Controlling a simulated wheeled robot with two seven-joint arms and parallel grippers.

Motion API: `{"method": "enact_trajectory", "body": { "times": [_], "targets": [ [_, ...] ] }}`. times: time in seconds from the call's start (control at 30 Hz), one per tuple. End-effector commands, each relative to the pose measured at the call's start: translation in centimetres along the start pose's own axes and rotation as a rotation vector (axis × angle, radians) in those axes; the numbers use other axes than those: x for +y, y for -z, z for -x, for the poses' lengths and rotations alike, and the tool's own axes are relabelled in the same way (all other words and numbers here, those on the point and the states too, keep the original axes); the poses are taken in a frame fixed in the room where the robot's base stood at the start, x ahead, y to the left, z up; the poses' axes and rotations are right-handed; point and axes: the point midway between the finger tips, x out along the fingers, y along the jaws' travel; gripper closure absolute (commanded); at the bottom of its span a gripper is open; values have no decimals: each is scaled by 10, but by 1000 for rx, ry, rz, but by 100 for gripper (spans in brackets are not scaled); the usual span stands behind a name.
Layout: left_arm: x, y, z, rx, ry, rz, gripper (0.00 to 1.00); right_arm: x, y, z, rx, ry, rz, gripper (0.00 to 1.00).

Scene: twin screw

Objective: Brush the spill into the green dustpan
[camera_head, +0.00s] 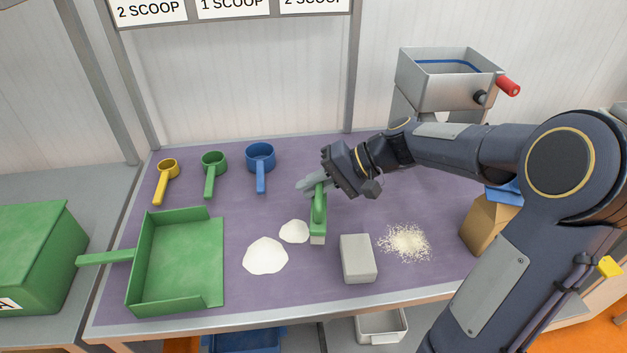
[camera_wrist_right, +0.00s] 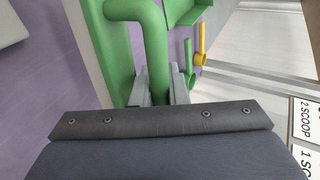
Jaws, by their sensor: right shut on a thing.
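The green dustpan (camera_head: 180,290) lies at the left of the purple mat, its handle pointing left. My right gripper (camera_head: 314,184) is shut on the handle of a green brush (camera_head: 319,215) near the middle of the table. The brush handle (camera_wrist_right: 152,45) also shows between the fingers (camera_wrist_right: 160,85) in the right wrist view. The brush's pale bristle end is low; I cannot tell if it touches the mat. A scattered pale spill (camera_head: 405,242) lies right of the brush. Two white powder heaps, one larger (camera_head: 265,256) and one smaller (camera_head: 294,231), lie between dustpan and brush. My left gripper is out of view.
A grey block (camera_head: 358,259) stands between brush and scattered spill. Yellow (camera_head: 163,184), green (camera_head: 212,176) and blue (camera_head: 260,166) scoops lie along the back. A brown bag (camera_head: 485,224) and a grey hopper (camera_head: 446,82) stand at right. A green bin (camera_head: 35,255) is far left.

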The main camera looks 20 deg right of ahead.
Motion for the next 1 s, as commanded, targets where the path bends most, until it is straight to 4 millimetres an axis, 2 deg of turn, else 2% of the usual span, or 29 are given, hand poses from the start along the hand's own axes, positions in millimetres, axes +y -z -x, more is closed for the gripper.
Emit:
{"method": "enact_trajectory", "body": {
  "times": [0.03,0.37,0.43,1.0],
  "targets": [
    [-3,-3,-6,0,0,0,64,8,0,-5,0,0,-1,100],
    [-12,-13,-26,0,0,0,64,35,0,-24,0,1,-2,100],
    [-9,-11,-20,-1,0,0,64,25,-2,-27,-1,2,1,100],
    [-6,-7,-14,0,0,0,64,-6,-15,-74,-2,1,0,100]
  ]
}}
